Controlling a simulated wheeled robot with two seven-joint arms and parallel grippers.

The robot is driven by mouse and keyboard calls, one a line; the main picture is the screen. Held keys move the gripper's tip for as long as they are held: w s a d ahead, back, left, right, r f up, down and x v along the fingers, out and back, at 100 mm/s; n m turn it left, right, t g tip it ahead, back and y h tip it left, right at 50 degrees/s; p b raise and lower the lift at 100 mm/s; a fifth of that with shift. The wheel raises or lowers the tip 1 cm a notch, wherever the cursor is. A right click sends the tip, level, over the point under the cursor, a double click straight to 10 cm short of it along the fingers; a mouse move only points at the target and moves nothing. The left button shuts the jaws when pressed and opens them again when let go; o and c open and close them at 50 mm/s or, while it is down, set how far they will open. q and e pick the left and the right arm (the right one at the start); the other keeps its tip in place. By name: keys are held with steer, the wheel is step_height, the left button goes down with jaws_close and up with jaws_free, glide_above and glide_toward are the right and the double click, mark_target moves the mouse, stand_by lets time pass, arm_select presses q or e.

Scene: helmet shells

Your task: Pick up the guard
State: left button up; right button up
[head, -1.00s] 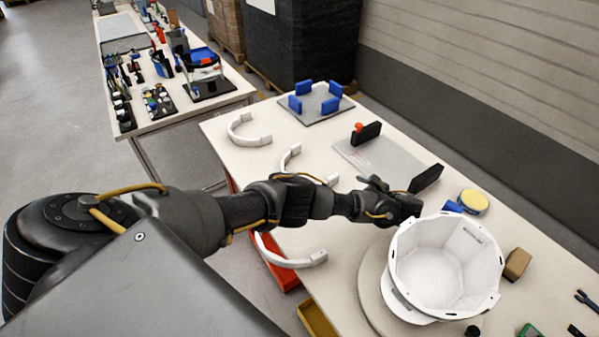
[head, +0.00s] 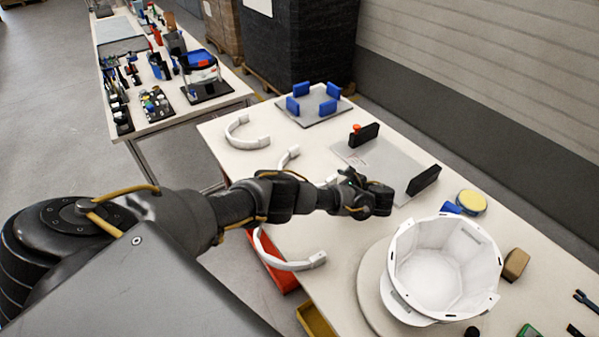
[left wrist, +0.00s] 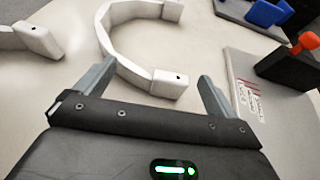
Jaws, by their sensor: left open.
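Several white C-shaped guards lie on the light table in the head view: a far one (head: 233,134), a middle one (head: 288,157) partly hidden by my left arm, and a near one (head: 285,264). My left gripper (head: 352,182) is over the table, beside the middle guard and the grey plate. In the left wrist view the open fingers (left wrist: 156,74) are apart and empty. A guard (left wrist: 124,66) curves between them in the picture, its block end near the right finger; I cannot tell whether they touch. Another guard's end (left wrist: 35,40) shows at the left. My right gripper is not in view.
A white helmet shell (head: 400,262) stands on a round base at the right. The grey plate (head: 385,160) carries black upright blocks. A plate with blue blocks (head: 316,108) is at the far end. A yellow round item (head: 471,201) and a brown block (head: 515,264) lie right.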

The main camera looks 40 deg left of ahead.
arm_select(q)
steer(key=c, duration=1.7)
steer(key=shift+r, duration=0.15)
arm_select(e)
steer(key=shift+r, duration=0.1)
